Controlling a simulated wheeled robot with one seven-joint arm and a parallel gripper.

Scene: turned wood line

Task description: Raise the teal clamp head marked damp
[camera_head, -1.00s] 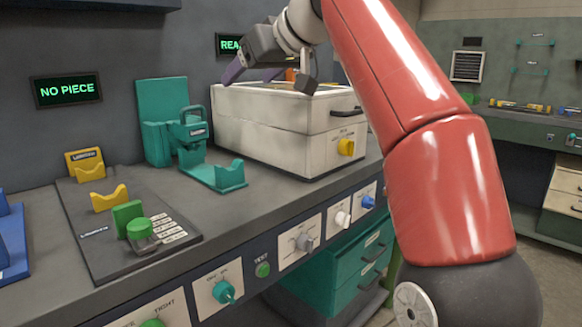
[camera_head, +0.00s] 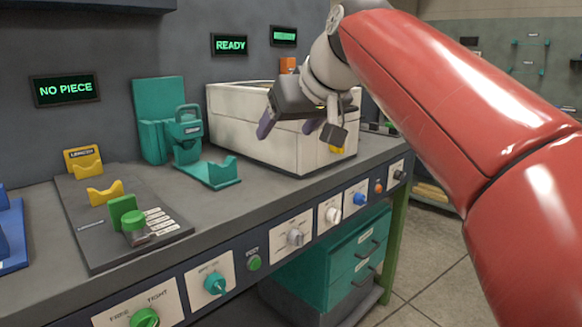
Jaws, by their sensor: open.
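The teal clamp head (camera_head: 187,131) has a loop handle on top and a small label whose text is too small to read surely. It sits low on a teal stand with a tall back plate (camera_head: 154,105). A teal V-shaped rest (camera_head: 215,174) lies in front of it on the bench. My gripper (camera_head: 289,129) is to the right of the clamp head and apart from it, in front of the white box. Its purple-grey fingers are spread, with nothing seen between them.
The white box (camera_head: 245,135) stands right of the teal stand. A dark board (camera_head: 95,235) with yellow rests and a green knob piece lies at left. Displays read NO PIECE (camera_head: 66,90) and READY (camera_head: 230,44). Knobs line the bench front.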

